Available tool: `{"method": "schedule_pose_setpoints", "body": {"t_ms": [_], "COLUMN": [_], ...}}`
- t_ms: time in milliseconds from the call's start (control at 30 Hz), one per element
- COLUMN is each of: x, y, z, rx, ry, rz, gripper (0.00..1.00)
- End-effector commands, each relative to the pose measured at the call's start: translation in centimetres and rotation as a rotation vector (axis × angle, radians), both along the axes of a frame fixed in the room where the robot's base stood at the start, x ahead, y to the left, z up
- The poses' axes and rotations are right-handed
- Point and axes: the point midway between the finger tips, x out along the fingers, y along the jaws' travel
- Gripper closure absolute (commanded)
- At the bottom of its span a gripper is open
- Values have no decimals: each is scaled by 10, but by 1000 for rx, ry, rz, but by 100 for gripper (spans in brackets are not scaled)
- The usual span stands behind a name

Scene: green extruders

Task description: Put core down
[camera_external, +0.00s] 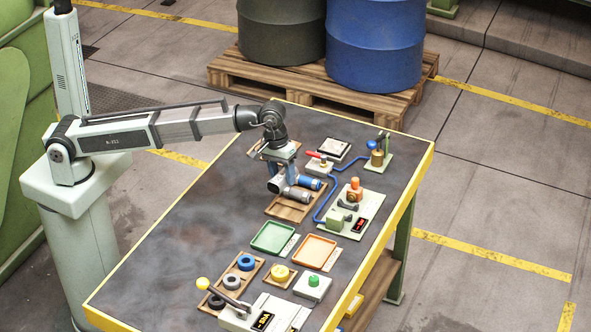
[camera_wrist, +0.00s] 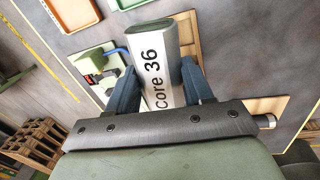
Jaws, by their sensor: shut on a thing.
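A grey metallic core (camera_wrist: 158,65) labelled "core 36" stands out between my two fingers in the wrist view. My gripper (camera_wrist: 160,82) is shut on it, with one blue finger on each side. In the external view my gripper (camera_external: 290,178) is over the wooden board (camera_external: 284,212) in the middle of the table. Grey and blue cylindrical parts (camera_external: 298,195) show close to the fingertips there. The fingers partly hide the held core, and I cannot tell whether it touches the board.
A green tray (camera_external: 272,237) and an orange tray (camera_external: 315,251) lie towards the table's near end. A pale device (camera_external: 352,213) with a blue hose is right of the board. A yellow-knobbed lever (camera_external: 203,283) stands at the near end. The table's left side is clear.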

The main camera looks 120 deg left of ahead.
Motion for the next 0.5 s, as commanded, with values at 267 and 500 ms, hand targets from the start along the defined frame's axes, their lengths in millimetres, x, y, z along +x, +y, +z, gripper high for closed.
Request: {"method": "schedule_pose_setpoints", "body": {"t_ms": [267,500], "x": [9,8], "y": [5,5], "z": [-1,-30], "rx": [-7,-9], "ry": [-10,-9], "rz": [124,130], "gripper": [95,95]}}
